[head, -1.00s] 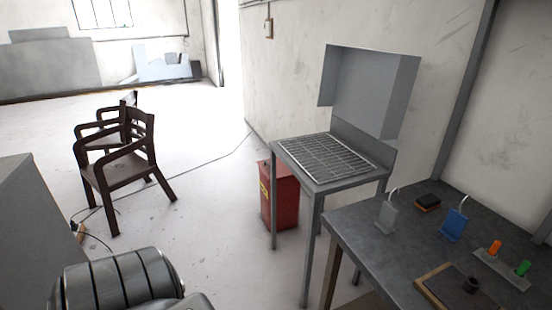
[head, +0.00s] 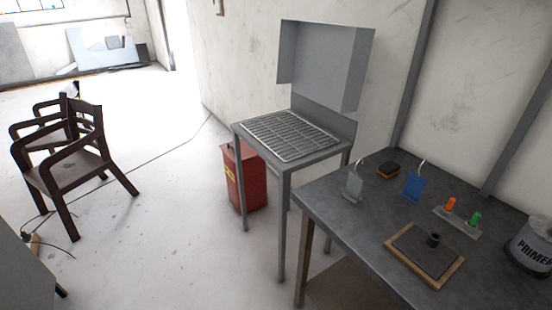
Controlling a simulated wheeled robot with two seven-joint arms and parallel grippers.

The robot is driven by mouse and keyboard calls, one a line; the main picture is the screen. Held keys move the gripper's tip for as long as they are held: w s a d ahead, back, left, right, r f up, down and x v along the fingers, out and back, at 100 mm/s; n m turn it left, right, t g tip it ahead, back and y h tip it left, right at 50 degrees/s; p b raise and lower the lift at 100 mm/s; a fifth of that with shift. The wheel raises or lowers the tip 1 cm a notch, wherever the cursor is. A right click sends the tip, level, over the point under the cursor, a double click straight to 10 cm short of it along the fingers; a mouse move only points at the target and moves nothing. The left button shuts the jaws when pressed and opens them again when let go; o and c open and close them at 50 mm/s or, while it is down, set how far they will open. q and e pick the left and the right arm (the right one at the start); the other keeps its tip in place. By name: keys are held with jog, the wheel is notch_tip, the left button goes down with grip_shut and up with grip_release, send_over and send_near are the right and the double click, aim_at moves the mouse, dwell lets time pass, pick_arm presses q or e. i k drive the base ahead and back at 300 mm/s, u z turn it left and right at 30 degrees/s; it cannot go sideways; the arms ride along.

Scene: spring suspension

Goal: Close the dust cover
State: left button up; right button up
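The dust cover (head: 326,66) is a grey box-like lid. It stands raised at the back of a grey metal stand (head: 288,163), near the wall. A wire grid (head: 290,136) on top of the stand lies uncovered in front of it. Neither of my grippers shows in the head view.
A dark workbench (head: 340,222) stands right of the stand, holding a grey tag (head: 352,187), a blue tag (head: 414,187), a wood-edged pad (head: 424,254) and a primer can (head: 531,245). A red bin (head: 245,178) is beside the stand. Dark chairs (head: 72,160) stand left; the floor between is clear.

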aim_at(326, 64)
jog(key=u, duration=0.5)
jog(key=i, duration=0.7)
jog(key=u, duration=0.8)
jog(key=i, duration=0.9)
jog(key=z, duration=0.65)
jog(key=i, duration=1)
jog(key=z, duration=0.2)
